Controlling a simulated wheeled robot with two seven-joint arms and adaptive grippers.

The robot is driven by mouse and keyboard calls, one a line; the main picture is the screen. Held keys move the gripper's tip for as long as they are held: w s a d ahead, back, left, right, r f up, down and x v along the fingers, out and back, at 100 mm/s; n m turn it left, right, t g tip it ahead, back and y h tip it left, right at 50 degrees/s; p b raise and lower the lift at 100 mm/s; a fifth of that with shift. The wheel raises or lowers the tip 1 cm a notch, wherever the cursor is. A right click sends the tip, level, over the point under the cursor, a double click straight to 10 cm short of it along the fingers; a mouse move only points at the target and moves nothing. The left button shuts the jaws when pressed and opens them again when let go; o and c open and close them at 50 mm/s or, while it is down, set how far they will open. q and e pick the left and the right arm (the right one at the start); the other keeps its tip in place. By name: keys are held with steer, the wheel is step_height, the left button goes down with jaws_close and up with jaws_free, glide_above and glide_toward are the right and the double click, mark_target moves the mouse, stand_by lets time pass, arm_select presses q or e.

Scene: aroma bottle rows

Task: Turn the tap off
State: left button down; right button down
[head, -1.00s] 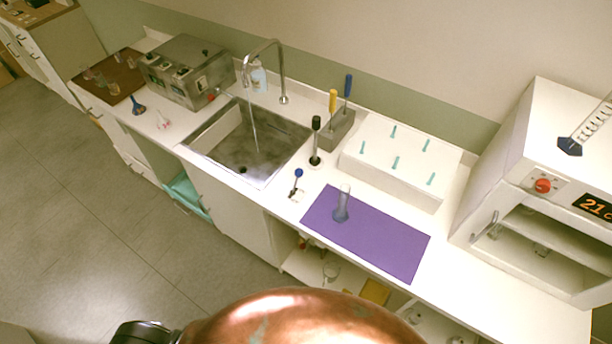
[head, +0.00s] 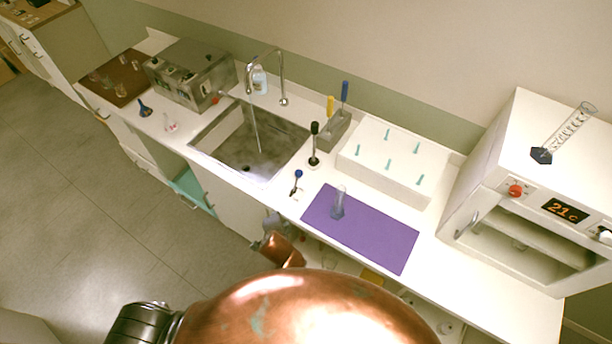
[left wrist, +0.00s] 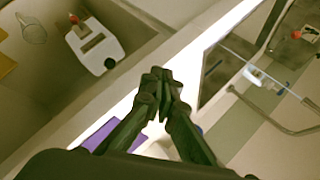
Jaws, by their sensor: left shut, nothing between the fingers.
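The tap (head: 283,82) is a curved metal spout behind the steel sink (head: 208,138). A thin stream of water (head: 256,130) runs from it into the sink. In the left wrist view the tap (left wrist: 262,122) shows as a bent metal tube at the right, beyond the fingers. My left gripper (left wrist: 160,82) is shut and empty, its fingertips together. In the head view my left gripper (head: 271,224) is partly visible, low at the counter's front edge, in front of the sink and apart from the tap. My right gripper is out of view.
A black-topped stand (head: 314,145) and a small blue-topped item (head: 297,180) stand right of the sink. A cylinder (head: 338,205) stands on the purple mat (head: 375,240). A bottle (head: 259,80) stands by the tap. A steel box (head: 190,75) is left of the sink.

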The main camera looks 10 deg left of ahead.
mark_target(297, 180)
arm_select(q)
steer(key=w+d+r+m+t, duration=0.1)
steer(key=w+d+r+m, duration=0.2)
steer(key=d, duration=0.3)
steer(key=w+d+r+m+t+h, duration=0.1)
steer(key=w+d+r+m+t, duration=0.1)
steer(key=w+d+r+m, duration=0.2)
steer(key=w+d, duration=0.2)
steer(key=shift+d+r+t, duration=0.2)
steer(key=shift+d+t, duration=0.1)
steer(key=shift+d, duration=0.05)
steer(key=b+x, duration=0.8)
steer(key=x, duration=0.2)
steer(key=shift+s+f, duration=0.1)
steer(key=shift+f, duration=0.1)
steer(key=a+r, duration=0.1)
steer(key=s+a+p, duration=0.1)
steer(key=a, duration=0.1)
steer(key=shift+r, duration=0.4)
steer(key=shift+s+a+r+p, duration=0.1)
steer(key=shift+s+a+p, duration=0.05)
steer(key=shift+a+p, duration=0.15)
